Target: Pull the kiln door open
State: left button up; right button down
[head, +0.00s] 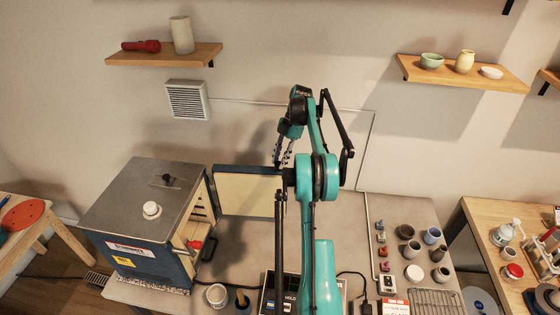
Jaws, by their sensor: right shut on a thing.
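The kiln (145,215) is a boxy oven with a grey top and blue sides at the left of the bench. Its door (248,193) stands swung out from the back of the opening, with its cream inner face toward me. The opening on the kiln's right side is uncovered. My right gripper (282,156) is at the door's upper far-right end, pointing down. Its fingers are shut on the door, though the exact contact is hard to see. My left gripper is out of view.
A scale (268,298) is partly behind my arm. Several small pots (413,249) and a wire rack (436,302) occupy the bench's right side. The bench between kiln and arm is mostly clear.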

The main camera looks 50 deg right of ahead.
jog(key=c, duration=1.3)
grip_release()
jog(key=shift+w, duration=0.1)
notch_tip(320, 180, up, 10)
jog(key=shift+f, duration=0.1)
